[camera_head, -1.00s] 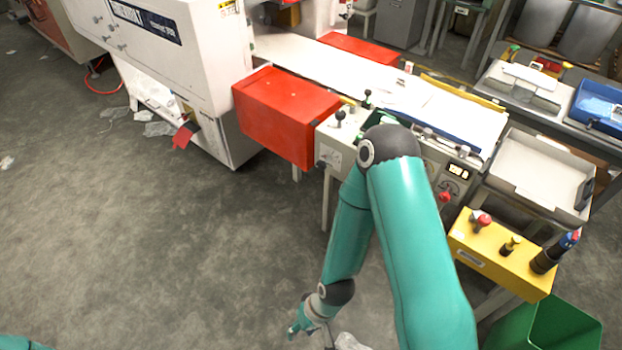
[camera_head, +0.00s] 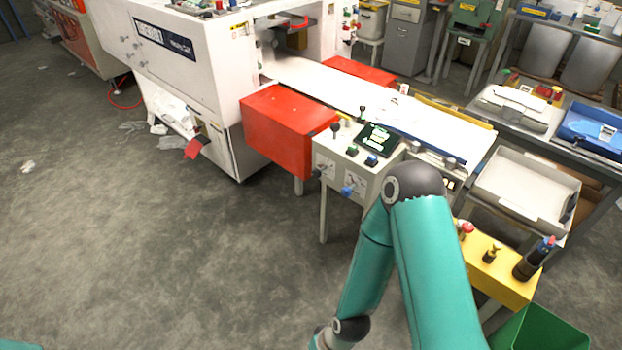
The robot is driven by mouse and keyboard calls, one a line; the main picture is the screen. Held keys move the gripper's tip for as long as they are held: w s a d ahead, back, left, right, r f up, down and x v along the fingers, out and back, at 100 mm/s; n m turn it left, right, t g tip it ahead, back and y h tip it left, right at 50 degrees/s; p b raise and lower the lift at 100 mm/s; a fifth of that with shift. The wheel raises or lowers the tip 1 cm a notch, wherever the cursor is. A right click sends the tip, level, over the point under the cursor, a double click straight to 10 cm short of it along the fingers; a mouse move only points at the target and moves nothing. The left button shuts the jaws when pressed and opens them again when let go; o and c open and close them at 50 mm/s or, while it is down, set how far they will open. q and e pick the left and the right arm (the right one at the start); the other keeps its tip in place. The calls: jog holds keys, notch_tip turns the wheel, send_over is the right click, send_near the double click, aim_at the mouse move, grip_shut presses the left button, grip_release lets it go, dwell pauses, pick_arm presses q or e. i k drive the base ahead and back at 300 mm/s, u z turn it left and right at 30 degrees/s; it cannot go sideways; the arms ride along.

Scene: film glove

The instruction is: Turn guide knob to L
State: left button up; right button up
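The pale control box (camera_head: 333,207) stands at the near end of the machine's conveyor. On its front face are a dark knob (camera_head: 319,170) and a blue knob (camera_head: 346,191), each with a pale plate behind it. The lettering is too small to read, so I cannot tell which is the guide knob or where it points. My teal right arm comes up from the bottom edge, bends in front of the right part of the panel and hides controls there. Its gripper is below the picture. My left gripper is not in view; only a teal piece shows at the bottom left corner.
A red box (camera_head: 288,128) adjoins the control box on the left. A small screen (camera_head: 378,139) and a black ball-topped lever (camera_head: 335,130) stand on top. A yellow button box (camera_head: 508,281) and green bin (camera_head: 545,335) are at right. The floor at left is mostly clear.

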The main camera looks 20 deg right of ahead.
aim_at(316, 173)
jog(key=z, duration=0.1)
jog(key=i, duration=0.9)
jog(key=u, duration=0.1)
